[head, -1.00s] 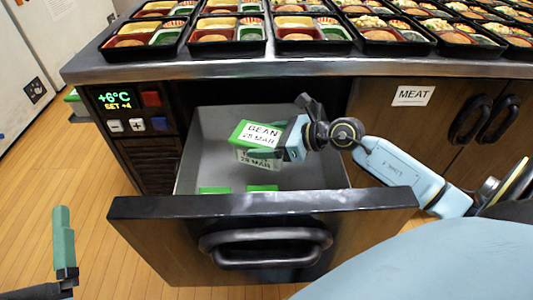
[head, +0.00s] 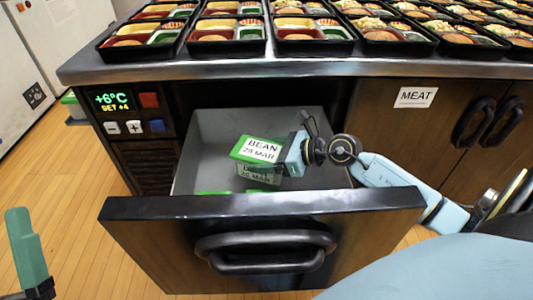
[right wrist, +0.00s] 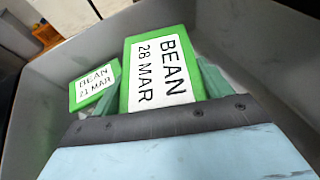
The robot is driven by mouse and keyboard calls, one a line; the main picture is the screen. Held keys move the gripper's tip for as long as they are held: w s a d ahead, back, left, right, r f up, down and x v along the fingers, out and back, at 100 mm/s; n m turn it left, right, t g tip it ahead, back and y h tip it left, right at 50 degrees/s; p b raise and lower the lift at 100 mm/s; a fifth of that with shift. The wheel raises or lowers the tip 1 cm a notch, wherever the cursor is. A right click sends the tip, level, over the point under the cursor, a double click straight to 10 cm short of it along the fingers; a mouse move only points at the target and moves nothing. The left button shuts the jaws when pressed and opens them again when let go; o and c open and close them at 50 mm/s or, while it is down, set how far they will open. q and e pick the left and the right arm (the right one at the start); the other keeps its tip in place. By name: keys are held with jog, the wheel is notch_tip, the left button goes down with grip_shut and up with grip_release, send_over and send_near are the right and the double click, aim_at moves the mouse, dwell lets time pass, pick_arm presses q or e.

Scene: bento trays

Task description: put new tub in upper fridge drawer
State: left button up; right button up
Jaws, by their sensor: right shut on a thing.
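A clear tub with a green lid and a white "BEAN 28 MAR" label (head: 257,150) is held inside the open drawer (head: 330,130), above its floor. My right gripper (head: 284,158) is shut on this tub from the right. In the right wrist view the held tub (right wrist: 158,70) lies between the two green fingers. Another green-lidded bean tub (right wrist: 95,88), its label seeming to read 21 MAR, is lower in the drawer, beside it in that view. Green lids (head: 212,192) show just behind the drawer front. My left gripper (head: 26,250) shows only partly at lower left.
The drawer front with its black handle (head: 265,250) sticks out from the counter. A temperature panel (head: 118,101) is to its left. Bento trays (head: 228,48) line the countertop above. A closed "MEAT" cupboard (head: 420,130) is on the right.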

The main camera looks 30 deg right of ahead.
pick_arm(q)
jog(key=shift+s+a, duration=0.1)
jog(key=shift+s, duration=0.15)
pick_arm(e)
jog(key=shift+f, duration=0.35)
pick_arm(q)
jog(key=shift+t, duration=0.3)
pick_arm(e)
jog(key=o, duration=1.2)
pick_arm(q)
jog(key=shift+r, duration=0.1)
pick_arm(e)
jog(key=shift+r, duration=0.1)
jog(key=shift+r, duration=0.2)
jog(key=p+v, duration=0.1)
jog(key=v, duration=0.3)
jog(key=p+v, duration=0.1)
jog(key=v, duration=0.1)
jog(key=shift+s+d+r+p, duration=0.1)
jog(key=shift+s+r+p, duration=0.05)
jog(key=shift+r+p, duration=0.25)
pick_arm(q)
jog(key=w+f+g+y+p, duration=0.1)
jog(key=w+f+g, duration=0.3)
jog(key=f+g, duration=0.4)
jog(key=shift+w+f+g+y, duration=0.15)
jog(key=shift+f+g+y, duration=0.35)
jog(key=shift+y, duration=0.3)
pick_arm(e)
jog(key=shift+v, duration=2.8)
